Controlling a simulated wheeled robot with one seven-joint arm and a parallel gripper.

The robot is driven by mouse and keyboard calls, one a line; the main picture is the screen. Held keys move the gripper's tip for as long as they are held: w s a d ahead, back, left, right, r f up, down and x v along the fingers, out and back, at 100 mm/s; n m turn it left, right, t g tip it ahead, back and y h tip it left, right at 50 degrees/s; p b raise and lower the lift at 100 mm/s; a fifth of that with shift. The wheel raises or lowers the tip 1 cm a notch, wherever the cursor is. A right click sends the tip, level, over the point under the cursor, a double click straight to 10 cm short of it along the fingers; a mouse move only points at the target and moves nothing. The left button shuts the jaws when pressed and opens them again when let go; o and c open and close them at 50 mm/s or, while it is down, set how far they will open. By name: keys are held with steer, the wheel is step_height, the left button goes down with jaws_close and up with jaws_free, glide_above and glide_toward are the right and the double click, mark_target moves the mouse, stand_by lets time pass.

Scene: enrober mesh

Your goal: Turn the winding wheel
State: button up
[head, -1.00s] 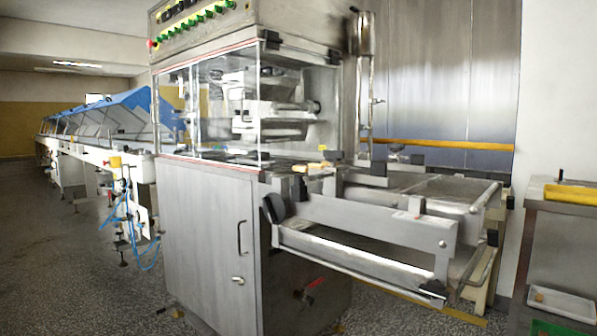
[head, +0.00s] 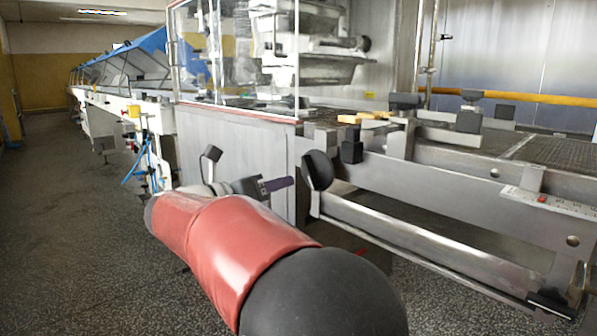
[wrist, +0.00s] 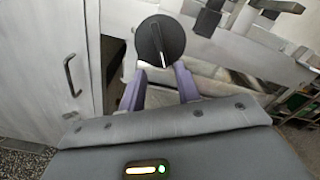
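The winding wheel is a dark round disc (head: 318,170) on the near corner of the machine's side frame. In the wrist view the wheel (wrist: 160,41) faces me, just beyond my fingertips, with a pale bar across its face. My gripper (head: 286,184) reaches in from the left of the wheel in the head view, its purple fingers close to the disc. In the wrist view my gripper (wrist: 160,78) is open, with its two purple fingers apart and nothing visible between them. I cannot tell whether a fingertip touches the wheel.
The grey cabinet (head: 238,150) stands left of the wheel. A long steel side rail (head: 450,200) runs to the right below the mesh conveyor (head: 560,150). Yellowish pieces (head: 365,117) lie on the machine above. Open speckled floor (head: 75,220) lies to the left.

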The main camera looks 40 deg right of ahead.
mark_target(308, 173)
steer(key=d, duration=0.7)
steer(key=shift+w+d+r, duration=0.2)
steer(key=shift+w+d, duration=0.15)
steer(key=shift+d, duration=0.05)
jaws_close()
